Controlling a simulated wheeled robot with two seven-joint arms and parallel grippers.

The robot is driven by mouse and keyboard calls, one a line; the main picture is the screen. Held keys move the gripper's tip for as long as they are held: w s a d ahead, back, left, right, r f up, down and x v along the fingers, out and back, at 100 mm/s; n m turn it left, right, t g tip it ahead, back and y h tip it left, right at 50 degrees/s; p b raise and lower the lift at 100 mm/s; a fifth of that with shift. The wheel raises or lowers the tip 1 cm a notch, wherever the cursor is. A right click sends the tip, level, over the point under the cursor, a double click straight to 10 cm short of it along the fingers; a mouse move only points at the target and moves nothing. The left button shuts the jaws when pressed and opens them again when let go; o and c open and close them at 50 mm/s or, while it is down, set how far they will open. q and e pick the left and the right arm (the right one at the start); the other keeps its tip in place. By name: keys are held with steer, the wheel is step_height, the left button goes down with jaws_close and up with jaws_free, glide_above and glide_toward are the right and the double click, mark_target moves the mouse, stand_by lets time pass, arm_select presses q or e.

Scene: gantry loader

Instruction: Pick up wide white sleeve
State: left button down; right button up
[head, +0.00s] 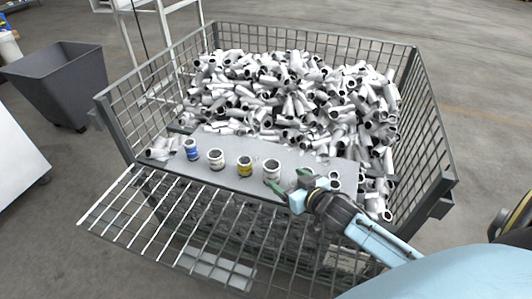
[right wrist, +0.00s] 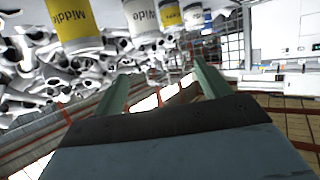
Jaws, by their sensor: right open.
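A row of sleeves stands upright on a grey board (head: 320,172) at the front of a wire crate. I cannot tell surely from the head view which carries the wide label. In the right wrist view, a white sleeve (right wrist: 144,14) with a partly cut-off label stands beyond the fingers, beside a yellow "Middle" sleeve (right wrist: 74,22). My left gripper is not in view.
A blue-banded sleeve (head: 191,150) ends the row at the left. A big heap of white pipe fittings (head: 290,90) fills the crate behind the board. The crate's mesh walls (head: 432,130) rise around it, and its front panel (head: 160,215) is folded down. A dark bin (head: 65,82) stands left.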

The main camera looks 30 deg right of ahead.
mark_target(272, 165)
steer(key=shift+h, duration=0.3)
steer(key=x, duration=0.2)
steer(key=d+b+x, duration=0.1)
steer(key=x, duration=0.2)
steer(key=b+x, duration=0.1)
steer(key=x, duration=0.1)
steer(key=shift+w+d+f, duration=0.1)
steer(key=shift+d+f, duration=0.2)
steer(key=shift+f, duration=0.2)
steer(key=shift+w+b, duration=0.3)
steer(key=shift+w+f, duration=0.2)
steer(key=shift+w, duration=0.2)
steer(key=b+x, duration=0.1)
steer(key=x, duration=0.1)
steer(key=b+x, duration=0.1)
steer(key=x, duration=0.1)
steer(key=shift+f, duration=0.25)
steer(key=shift+w+b, duration=0.2)
steer(key=shift+b, duration=0.1)
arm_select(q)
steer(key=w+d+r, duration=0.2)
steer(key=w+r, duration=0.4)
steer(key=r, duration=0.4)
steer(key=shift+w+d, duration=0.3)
arm_select(e)
steer(key=shift+c, duration=0.5)
